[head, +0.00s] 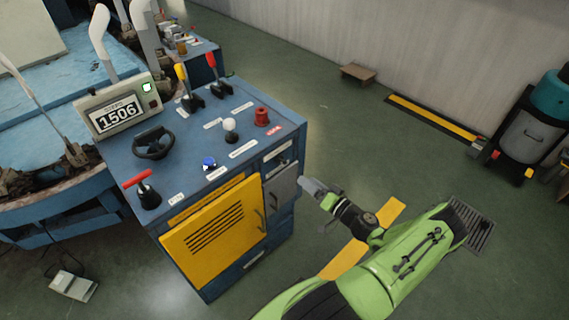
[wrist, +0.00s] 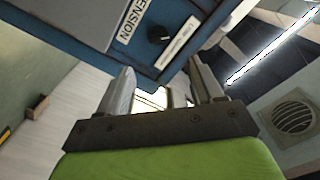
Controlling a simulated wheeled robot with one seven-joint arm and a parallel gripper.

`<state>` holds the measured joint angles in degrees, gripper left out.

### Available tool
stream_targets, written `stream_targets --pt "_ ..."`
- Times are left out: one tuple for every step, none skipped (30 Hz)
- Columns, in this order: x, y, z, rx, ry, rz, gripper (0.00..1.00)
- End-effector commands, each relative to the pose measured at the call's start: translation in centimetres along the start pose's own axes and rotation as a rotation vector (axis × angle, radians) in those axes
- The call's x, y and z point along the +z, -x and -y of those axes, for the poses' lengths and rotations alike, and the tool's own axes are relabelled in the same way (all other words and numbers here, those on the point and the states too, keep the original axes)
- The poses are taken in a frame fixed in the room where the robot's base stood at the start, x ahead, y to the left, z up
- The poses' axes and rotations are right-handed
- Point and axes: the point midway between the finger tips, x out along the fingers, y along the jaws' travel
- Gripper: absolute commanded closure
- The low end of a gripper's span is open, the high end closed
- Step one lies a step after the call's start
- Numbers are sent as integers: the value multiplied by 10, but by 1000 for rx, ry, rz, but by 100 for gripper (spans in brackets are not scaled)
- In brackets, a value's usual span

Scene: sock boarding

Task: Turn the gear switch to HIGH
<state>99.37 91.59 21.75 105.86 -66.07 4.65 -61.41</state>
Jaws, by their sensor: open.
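The blue control cabinet (head: 150,213) stands left of centre in the head view. Its front has a small upper panel (head: 279,154) with a pale label above a grey cover. My gripper (head: 309,185) is open and empty, just right of this front face. In the wrist view, a small black knob (wrist: 158,35) sits on a blue panel beside a label ending in "ENSION" and a pale label strip. The knob lies beyond the open fingers of my gripper (wrist: 160,76), apart from them. I cannot read a HIGH mark or tell the switch position.
A yellow door (head: 214,232) is on the front.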

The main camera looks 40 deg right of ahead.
Motion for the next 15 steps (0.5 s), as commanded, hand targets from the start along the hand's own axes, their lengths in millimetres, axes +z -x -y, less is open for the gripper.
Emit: stream_targets --pt "3 -14 0 -5 0 3 34" --pt "3 -22 -1 -5 1 2 34" --pt "3 -32 -1 -4 2 3 34" --pt "3 -40 -1 -4 1 3 34" --pt "3 -48 -1 -5 0 3 34" --pt "3 -58 -1 -4 2 4 34" --pt "3 -65 -1 -5 1 3 34" --pt "3 -72 -1 -4 0 3 34" --pt "3 -82 -1 -4 2 3 34" --pt "3 -88 -1 -3 1 3 34" --pt "3 -94 -1 -3 0 3 34" --pt "3 -100 -1 -3 1 3 34" --pt "3 -104 -1 -2 0 3 34" --pt "3 -108 -1 -2 0 3 34" --pt "2 -112 -1 -1 0 2 34"
